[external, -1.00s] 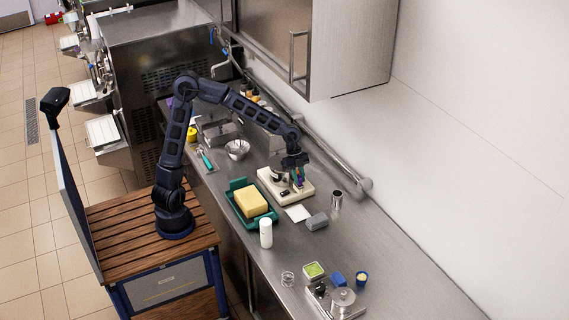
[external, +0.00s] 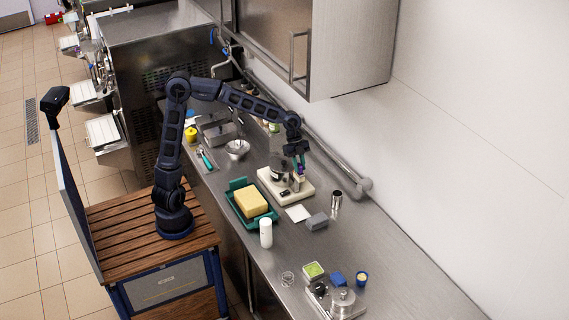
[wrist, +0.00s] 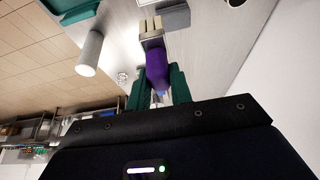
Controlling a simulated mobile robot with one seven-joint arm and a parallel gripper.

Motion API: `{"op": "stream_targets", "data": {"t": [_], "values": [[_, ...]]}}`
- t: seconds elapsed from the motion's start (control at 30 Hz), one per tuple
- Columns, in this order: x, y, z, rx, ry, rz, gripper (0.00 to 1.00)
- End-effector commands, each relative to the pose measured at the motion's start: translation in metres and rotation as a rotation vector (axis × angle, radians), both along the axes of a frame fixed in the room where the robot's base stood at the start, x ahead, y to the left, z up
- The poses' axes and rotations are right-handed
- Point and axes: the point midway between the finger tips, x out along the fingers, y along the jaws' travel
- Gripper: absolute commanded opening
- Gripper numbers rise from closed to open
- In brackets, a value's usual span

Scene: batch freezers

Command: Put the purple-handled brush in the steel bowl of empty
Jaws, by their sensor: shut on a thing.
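My gripper (external: 300,166) is shut on the purple-handled brush (wrist: 157,68). In the wrist view the purple handle sits between the green fingers, with pale cream bristles at its far end. In the external view the brush shows only as a small purple patch between the fingers, above a cream-based device (external: 294,194). The steel bowl (external: 237,149) stands on the counter to the left of my gripper, well apart from it. It looks empty, though its inside is small in the picture.
A teal tray (external: 269,219) with a yellow block lies in front of the device. A white bottle (external: 265,233), a grey block (external: 317,221) and a steel cup (external: 336,199) stand nearby. A wall cabinet (external: 350,45) hangs above the counter's back.

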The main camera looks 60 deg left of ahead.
Motion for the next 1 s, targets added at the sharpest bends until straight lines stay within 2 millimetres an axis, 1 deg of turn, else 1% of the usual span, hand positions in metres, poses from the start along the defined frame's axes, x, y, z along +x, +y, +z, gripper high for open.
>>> {"op": "stream_targets", "data": {"t": [0.03,0.13,0.17,0.2,0.27,0.37,0.47,0.5,0.57,0.6,0.67,0.7,0.87,0.9,0.97,1.0], "values": [[0.000,0.000,0.010,0.001,-0.004,0.001,0.00],[0.000,0.000,0.029,0.001,-0.004,0.001,0.00],[0.002,0.004,0.030,0.001,-0.001,0.007,0.00],[0.005,0.014,0.027,0.002,0.002,0.020,0.00],[0.010,0.024,0.026,0.004,0.002,0.034,0.00],[0.017,0.046,0.025,0.007,0.003,0.063,0.00],[0.025,0.072,0.024,0.009,0.006,0.097,0.00],[0.029,0.086,0.023,0.011,0.007,0.115,0.00],[0.034,0.106,0.022,0.012,0.008,0.143,0.00],[0.037,0.121,0.022,0.013,0.009,0.163,0.00],[0.041,0.145,0.021,0.015,0.010,0.192,0.00],[0.043,0.161,0.021,0.016,0.011,0.213,0.00],[0.047,0.225,0.019,0.017,0.015,0.296,0.00],[0.047,0.241,0.019,0.017,0.015,0.315,0.00],[0.046,0.265,0.019,0.018,0.017,0.347,0.00],[0.045,0.281,0.019,0.018,0.017,0.367,0.00]]}}
